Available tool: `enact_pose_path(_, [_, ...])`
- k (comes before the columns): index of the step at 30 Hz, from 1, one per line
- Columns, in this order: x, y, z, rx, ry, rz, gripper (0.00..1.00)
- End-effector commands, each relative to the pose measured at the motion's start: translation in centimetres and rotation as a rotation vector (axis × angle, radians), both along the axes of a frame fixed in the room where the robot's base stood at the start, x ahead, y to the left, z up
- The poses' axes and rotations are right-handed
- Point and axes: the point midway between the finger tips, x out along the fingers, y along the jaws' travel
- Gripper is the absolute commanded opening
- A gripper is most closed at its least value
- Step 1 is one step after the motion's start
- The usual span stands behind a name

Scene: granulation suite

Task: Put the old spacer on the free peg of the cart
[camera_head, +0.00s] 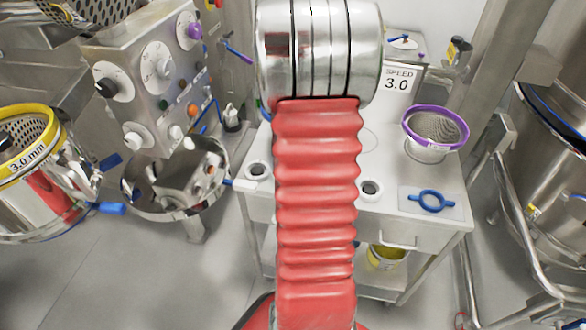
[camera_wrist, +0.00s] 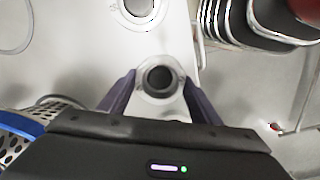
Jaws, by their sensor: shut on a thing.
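In the wrist view my gripper (camera_wrist: 159,80) has a dark finger on either side of a light grey round spacer (camera_wrist: 160,102) with a dark centre, and is shut on it. Whether the dark centre is an open hole or a peg end, I cannot tell. In the head view my gripper is hidden behind my arm. The cart (camera_head: 425,222) has a pale top with two white rings with dark centres, one at the left (camera_head: 258,170) and one near the front (camera_head: 370,188). Another such ring shows at the wrist view's top edge (camera_wrist: 140,9).
A purple-rimmed sieve (camera_head: 436,128) stands at the cart's right, behind a blue ring-shaped tool (camera_head: 432,201). A control box (camera_head: 155,75) and a yellow-rimmed sieve (camera_head: 40,150) are at left. A steel vessel (camera_head: 555,150) stands at right. A blue-rimmed perforated part (camera_wrist: 28,133) is near my gripper.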

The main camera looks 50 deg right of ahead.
Motion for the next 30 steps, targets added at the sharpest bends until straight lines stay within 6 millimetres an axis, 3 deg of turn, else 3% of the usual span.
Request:
enact_pose_path(14, [-0.08,-0.07,0.03,-0.001,-0.001,-0.001,0.31])
enact_pose_path(15, [-0.08,-0.07,0.03,-0.001,-0.001,-0.001,0.59])
enact_pose_path(24, [-0.1,-0.08,0.03,-0.001,0.0,-0.002,0.79])
enact_pose_path(30, [-0.12,-0.07,0.01,0.0,0.0,-0.002,0.79])
